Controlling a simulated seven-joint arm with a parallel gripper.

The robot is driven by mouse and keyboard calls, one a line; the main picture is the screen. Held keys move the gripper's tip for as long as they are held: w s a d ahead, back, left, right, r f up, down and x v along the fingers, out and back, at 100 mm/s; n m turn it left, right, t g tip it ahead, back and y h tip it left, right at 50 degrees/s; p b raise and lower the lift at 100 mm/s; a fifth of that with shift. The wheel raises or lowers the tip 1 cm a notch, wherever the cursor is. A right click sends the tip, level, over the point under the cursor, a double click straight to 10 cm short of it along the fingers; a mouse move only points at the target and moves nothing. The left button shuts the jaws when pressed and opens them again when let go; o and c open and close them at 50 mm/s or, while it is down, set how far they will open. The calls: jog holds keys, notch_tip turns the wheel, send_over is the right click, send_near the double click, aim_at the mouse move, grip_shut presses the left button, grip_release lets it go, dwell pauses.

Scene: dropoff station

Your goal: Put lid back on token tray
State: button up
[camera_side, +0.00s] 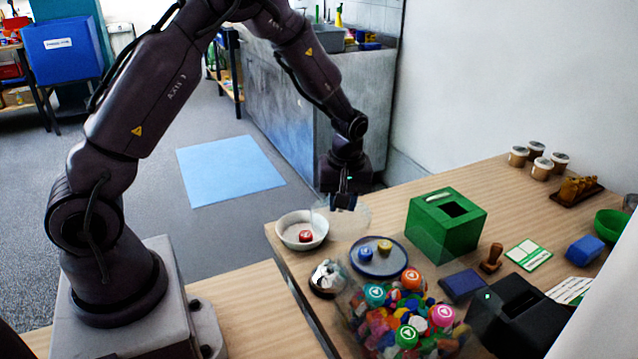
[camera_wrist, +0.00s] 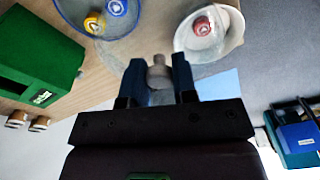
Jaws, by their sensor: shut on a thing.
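My gripper (camera_side: 343,200) is shut on the grey knob of a clear lid (camera_side: 350,221); the knob (camera_wrist: 158,72) shows between my fingers (camera_wrist: 157,85) in the wrist view. The see-through lid is hard to make out and appears held above the table's edge. A round blue-rimmed tray (camera_side: 398,270) on the table carries a blue token (camera_side: 365,253) and a yellow token (camera_side: 384,246). The tray (camera_wrist: 72,26) is at the upper left of the wrist view. My gripper is behind it in the side view. A white bowl (camera_side: 288,220) beside the lid holds a red token (camera_side: 306,236).
A green slotted box (camera_side: 432,236) stands right of the tray. A clear bin of colourful pieces (camera_side: 385,318) and a crumpled silvery object in a dish (camera_side: 327,275) are in front. A stamp (camera_side: 491,260) and dark device (camera_side: 522,318) are farther right. The floor lies beyond the table edge.

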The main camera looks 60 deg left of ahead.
jog(key=w+d+f+m, duration=0.1)
jog(key=w+d+m, duration=0.35)
jog(key=w, duration=0.25)
jog(key=shift+n+t, duration=0.35)
jog(key=shift+t, duration=0.05)
jog(key=shift+d+f, duration=0.15)
jog(key=shift+f, duration=3.2)
jog(key=shift+f, duration=0.15)
jog(key=o, duration=1.5)
notch_tip(320, 180, up, 7)
